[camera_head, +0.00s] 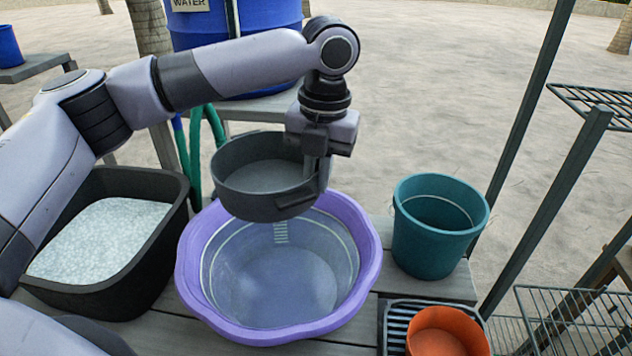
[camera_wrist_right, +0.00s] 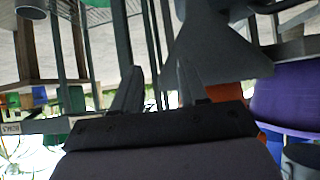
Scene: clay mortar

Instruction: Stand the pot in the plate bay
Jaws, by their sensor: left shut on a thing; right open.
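The pot (camera_head: 258,178) is dark grey, round and shallow. It is held roughly level above the far part of a purple basin (camera_head: 372,262). My left gripper (camera_head: 318,172) points down and is shut on the pot's wall at its right side. A dark tray with pale slats (camera_head: 397,322) shows at the bottom edge, cut off by the frame; I cannot tell whether it is the plate bay. My right gripper (camera_wrist_right: 158,88) shows only in the right wrist view, open with nothing between its fingers.
An orange pot (camera_head: 447,322) sits on the slatted tray. A teal bucket (camera_head: 432,245) stands right of the basin. A black tub (camera_head: 150,270) of white foam stands left. Wire shelves (camera_head: 570,312) and dark posts (camera_head: 540,215) stand at the right. A blue water barrel (camera_head: 262,30) is behind.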

